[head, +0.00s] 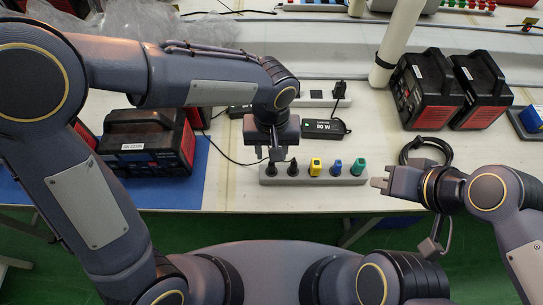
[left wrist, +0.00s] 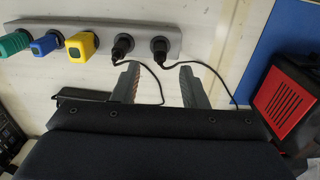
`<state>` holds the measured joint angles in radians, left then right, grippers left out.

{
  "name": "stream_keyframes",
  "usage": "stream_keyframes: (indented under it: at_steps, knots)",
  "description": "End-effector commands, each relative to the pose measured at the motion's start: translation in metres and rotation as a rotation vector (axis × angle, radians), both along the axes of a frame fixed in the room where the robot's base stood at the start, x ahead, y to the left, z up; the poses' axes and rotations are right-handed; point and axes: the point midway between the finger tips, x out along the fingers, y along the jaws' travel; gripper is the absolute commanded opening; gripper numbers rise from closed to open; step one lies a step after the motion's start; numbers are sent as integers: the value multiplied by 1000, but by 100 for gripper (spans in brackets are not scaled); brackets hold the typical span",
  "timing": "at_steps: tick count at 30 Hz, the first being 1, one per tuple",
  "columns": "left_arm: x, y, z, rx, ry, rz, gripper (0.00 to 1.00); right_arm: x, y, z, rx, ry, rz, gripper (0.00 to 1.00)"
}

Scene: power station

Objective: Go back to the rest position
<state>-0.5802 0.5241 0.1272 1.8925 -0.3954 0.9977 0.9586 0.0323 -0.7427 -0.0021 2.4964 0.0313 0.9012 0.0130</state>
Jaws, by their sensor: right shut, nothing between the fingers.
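My left arm reaches in from the left in the head view, and its gripper (head: 277,155) points down over the table, just behind a grey socket strip (head: 305,179). In the left wrist view the two fingers of my left gripper (left wrist: 160,86) are spread apart with nothing held between them; a black cable passes there. My right gripper (head: 380,184) is at the right, near the table's front edge, pointing left. It is shut and empty.
The strip holds black plugs, a yellow plug (head: 315,167), a blue plug (head: 336,167) and a green plug (head: 358,167). A black-red power station (head: 145,142) sits on a blue mat (head: 185,190) at left. Two more stand at back right, beside a white post (head: 397,45).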

Motion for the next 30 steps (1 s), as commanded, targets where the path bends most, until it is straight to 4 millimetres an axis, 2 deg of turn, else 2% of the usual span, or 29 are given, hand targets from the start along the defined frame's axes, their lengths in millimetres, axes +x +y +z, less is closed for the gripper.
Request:
stream_keyframes:
  at_steps: [3,10,13,16,18,24,27,30]
  knots:
    - [0,0,15,-1,-2,1,39,0,0,1,0,0,0,0]
    - [0,1,23,-2,-1,1,39,0,0,1,0,0,0,0]
    - [0,14,31,-23,-7,11,39,0,0,2,0,0,0,0]
    - [-2,45,48,-73,-26,30,39,0,0,4,0,0,0,0]
    - [-7,73,62,-122,-49,47,39,0,0,5,0,0,0,0]
    - [-45,150,88,-257,-164,93,39,0,0,9,0,0,0,0]
    - [-68,176,94,-308,-243,117,39,0,0,11,0,0,0,0]
    - [-89,192,95,-341,-325,133,39,0,0,13,0,0,0,0]
